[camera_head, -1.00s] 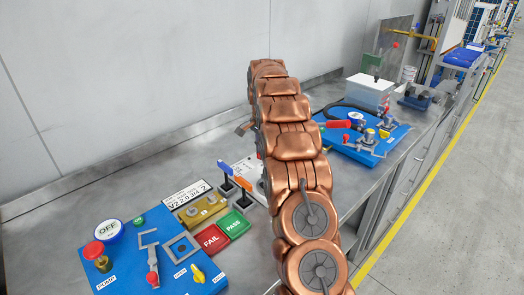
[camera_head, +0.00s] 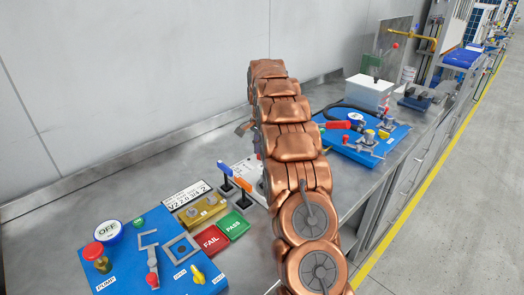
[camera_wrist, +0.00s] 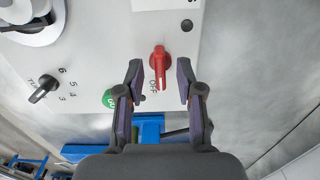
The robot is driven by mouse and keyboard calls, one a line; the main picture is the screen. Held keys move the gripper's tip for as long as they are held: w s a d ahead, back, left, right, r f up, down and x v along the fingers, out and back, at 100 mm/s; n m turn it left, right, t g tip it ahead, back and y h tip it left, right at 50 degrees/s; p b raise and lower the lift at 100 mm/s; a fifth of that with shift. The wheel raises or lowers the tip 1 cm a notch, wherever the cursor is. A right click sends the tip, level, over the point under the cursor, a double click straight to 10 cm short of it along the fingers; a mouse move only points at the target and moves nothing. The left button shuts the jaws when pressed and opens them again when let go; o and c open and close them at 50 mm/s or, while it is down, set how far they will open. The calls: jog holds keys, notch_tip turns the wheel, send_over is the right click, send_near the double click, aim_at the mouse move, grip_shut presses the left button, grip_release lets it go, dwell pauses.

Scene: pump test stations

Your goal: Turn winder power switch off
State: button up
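The red rotary power switch (camera_wrist: 160,72) sits on the winder's pale panel (camera_wrist: 112,35) in the wrist view. Its handle points up and down in the picture, and the word OFF is printed just below it. My gripper (camera_wrist: 160,66) is open, one finger on each side of the switch. A gap shows between each finger and the red handle. In the head view my copper-coloured arm hides the switch and the gripper's fingers.
A green button (camera_wrist: 109,98) is close to the left finger. A black dial (camera_wrist: 43,89) with numbers is farther left. In the head view, a blue pump board (camera_head: 125,265) is at front left and another blue board (camera_head: 345,148) is right of my arm.

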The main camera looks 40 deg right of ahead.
notch_tip(320, 180, up, 7)
jog(key=shift+w+f, duration=0.1)
jog(key=shift+f, duration=0.05)
jog(key=shift+r, duration=0.3)
dwell(0.6)
jog(key=shift+a, duration=0.1)
jog(key=s+a+r+n+p, duration=0.1)
jog(key=s+a+r+n, duration=0.25)
jog(key=s+a, duration=0.6)
jog(key=s+a+r+n, duration=0.3)
jog(key=s+a+n, duration=0.2)
jog(key=s+a, duration=0.45)
jog(key=s+a+f+n, duration=0.2)
jog(key=s+a, duration=0.1)
jog(key=s, duration=0.5)
jog(key=s+a+f+n+g, duration=0.1)
jog(key=s+a+f+n, duration=0.1)
jog(key=s, duration=0.6)
jog(key=s+a+f+n+p, duration=0.1)
jog(key=s+a+n, duration=0.3)
jog(key=s, duration=0.5)
jog(key=shift+a+f+g, duration=0.4)
jog(key=shift+a+f, duration=0.35)
jog(key=shift+a, duration=0.35)
